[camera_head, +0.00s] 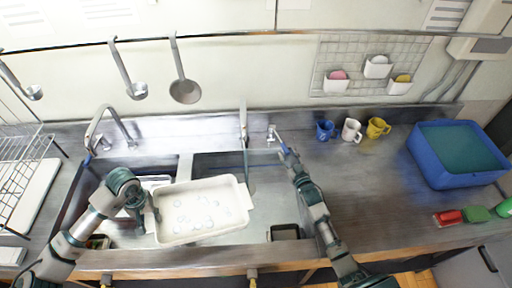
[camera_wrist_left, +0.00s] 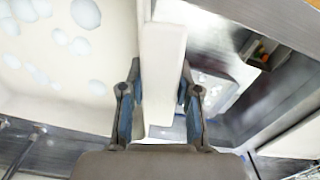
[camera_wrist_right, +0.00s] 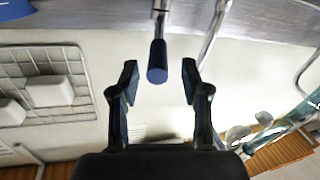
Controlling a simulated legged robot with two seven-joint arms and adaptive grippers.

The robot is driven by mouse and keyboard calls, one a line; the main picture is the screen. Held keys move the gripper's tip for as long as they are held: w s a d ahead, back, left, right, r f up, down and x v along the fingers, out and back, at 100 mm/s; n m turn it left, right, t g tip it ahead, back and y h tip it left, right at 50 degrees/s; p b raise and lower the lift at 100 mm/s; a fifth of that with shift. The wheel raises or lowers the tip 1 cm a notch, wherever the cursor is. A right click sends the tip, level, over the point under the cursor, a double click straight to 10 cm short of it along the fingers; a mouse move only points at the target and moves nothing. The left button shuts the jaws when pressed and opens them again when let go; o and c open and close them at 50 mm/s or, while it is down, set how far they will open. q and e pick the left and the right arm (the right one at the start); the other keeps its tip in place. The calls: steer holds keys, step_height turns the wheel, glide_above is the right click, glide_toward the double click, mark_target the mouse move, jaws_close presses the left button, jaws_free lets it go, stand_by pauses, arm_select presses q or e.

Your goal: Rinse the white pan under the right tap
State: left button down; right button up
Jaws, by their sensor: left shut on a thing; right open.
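The white pan (camera_head: 185,236) is held over the sink divider and the left part of the right basin (camera_head: 265,205). Its inside carries several pale foam-like spots. My left gripper (camera_head: 152,204) is shut on its left wall, which also shows between the fingers in the left wrist view (camera_wrist_left: 160,75). The right tap (camera_head: 243,122) rises behind the right basin, its spout just beyond the pan's right edge. My right gripper (camera_head: 284,152) is open close to the tap lever (camera_head: 272,133). In the right wrist view the lever's blue tip (camera_wrist_right: 157,62) is between the open fingers, apart from both.
The left tap (camera_head: 105,115) stands behind the left basin. Blue (camera_head: 325,130), white (camera_head: 351,130) and yellow (camera_head: 377,127) mugs stand right of the lever. A blue tub (camera_head: 440,182) is at the far right. A dish rack (camera_head: 22,180) is at the left. Ladles hang above.

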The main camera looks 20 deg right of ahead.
steer(key=shift+s, duration=1.6)
steer(key=shift+r, duration=0.15)
